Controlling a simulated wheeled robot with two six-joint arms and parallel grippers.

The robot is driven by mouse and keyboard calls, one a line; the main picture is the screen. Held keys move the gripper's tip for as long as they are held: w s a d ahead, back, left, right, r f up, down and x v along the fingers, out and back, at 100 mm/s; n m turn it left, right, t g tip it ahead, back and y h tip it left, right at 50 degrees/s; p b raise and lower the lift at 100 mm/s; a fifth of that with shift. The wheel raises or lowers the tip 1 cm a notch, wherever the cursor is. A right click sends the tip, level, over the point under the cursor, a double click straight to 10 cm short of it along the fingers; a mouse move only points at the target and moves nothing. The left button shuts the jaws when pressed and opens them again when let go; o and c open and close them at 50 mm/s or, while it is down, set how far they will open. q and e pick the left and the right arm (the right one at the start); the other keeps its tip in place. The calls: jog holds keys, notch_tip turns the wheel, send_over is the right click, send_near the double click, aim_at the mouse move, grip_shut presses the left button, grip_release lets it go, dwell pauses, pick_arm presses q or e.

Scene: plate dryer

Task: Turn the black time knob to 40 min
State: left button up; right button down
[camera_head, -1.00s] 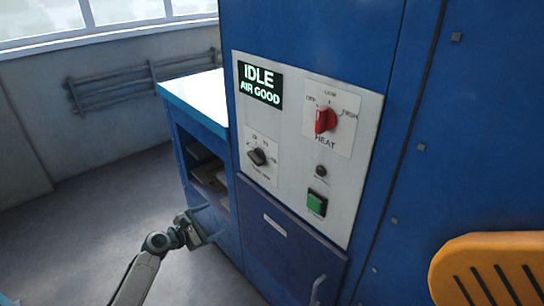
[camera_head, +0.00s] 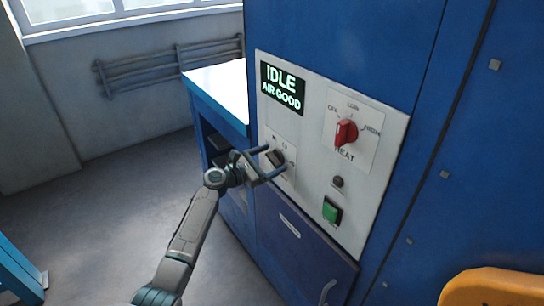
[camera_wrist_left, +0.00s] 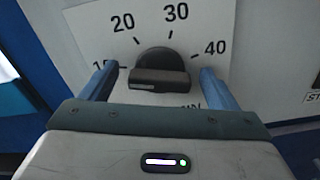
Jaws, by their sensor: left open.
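The black time knob (camera_head: 276,157) is on the white control panel under the display. In the left wrist view the knob (camera_wrist_left: 160,70) sits on a dial with 20, 30 and 40; a label at left is partly hidden. Its grip bar lies nearly level, with a white mark at its left end, away from the 40 at right. My left gripper (camera_head: 274,161) is open in front of the panel. In the wrist view its fingers (camera_wrist_left: 158,68) stand on either side of the knob, with gaps to it. My right gripper is not in view.
The panel (camera_head: 307,188) also carries the display (camera_head: 283,87) reading IDLE, AIR GOOD, the red heat knob (camera_head: 345,132), a small dark button (camera_head: 338,182) and a green button (camera_head: 332,211). A blue bench (camera_head: 222,90) stands at left. An orange part (camera_head: 495,287) shows at lower right.

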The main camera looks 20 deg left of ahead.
pick_arm(q)
jog(key=shift+w+d, duration=0.3)
jog(key=shift+c, duration=0.2)
